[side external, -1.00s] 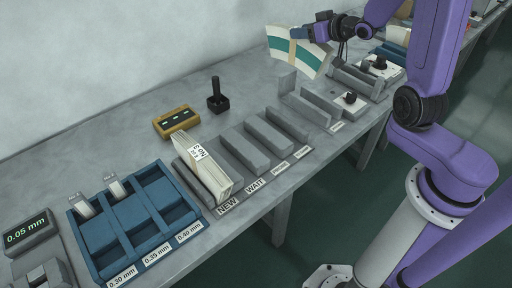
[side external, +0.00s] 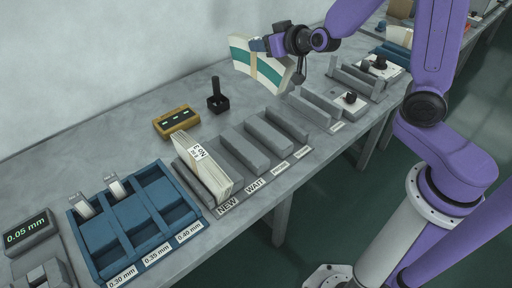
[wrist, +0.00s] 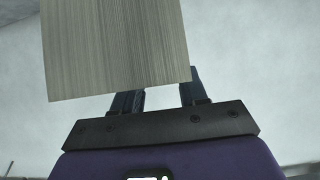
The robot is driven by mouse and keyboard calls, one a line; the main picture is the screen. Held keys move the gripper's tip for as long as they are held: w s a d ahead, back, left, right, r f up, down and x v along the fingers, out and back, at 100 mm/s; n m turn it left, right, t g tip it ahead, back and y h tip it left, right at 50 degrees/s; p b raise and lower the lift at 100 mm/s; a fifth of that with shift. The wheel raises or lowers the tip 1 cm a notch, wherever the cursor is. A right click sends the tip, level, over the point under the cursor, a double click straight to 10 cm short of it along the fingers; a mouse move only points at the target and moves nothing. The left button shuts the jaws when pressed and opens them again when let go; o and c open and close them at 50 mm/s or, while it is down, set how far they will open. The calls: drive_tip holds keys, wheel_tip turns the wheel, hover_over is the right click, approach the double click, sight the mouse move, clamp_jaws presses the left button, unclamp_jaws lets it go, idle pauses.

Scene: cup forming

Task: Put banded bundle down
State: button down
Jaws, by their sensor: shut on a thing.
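The banded bundle (side external: 243,58) is a curved stack of cream sheets with a green stripe and a tan band. My gripper (side external: 262,45) is shut on its upper edge and holds it tilted in the air above the bench, behind the row of grey slots. In the wrist view the bundle (wrist: 115,45) shows as a large face of fine layered edges in front of my gripper (wrist: 160,92), hiding part of the fingers. The grey slotted rack (side external: 245,143) has labels along its front, such as NEW and WAIT. A stack of cream sheets with a white tag (side external: 203,172) stands in the NEW slot.
A blue tray (side external: 130,215) with thickness labels, a gauge reading 0.05 mm (side external: 30,232), a yellow box (side external: 177,121) and a black upright tool (side external: 217,98) are on the bench. A block with a black knob (side external: 350,100) stands right. Slots beyond NEW look empty.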

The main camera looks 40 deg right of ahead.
drive_tip(key=s+a+f, duration=0.2)
drive_tip(key=s+a, duration=0.5)
wheel_tip(320, 180, down, 15)
drive_tip(key=shift+s+a, duration=0.3)
idle(0.8)
drive_tip(key=shift+f, duration=0.2)
drive_tip(key=c, duration=0.6)
unclamp_jaws()
drive_tip(key=v, duration=1.2)
drive_tip(key=shift+r, duration=0.15)
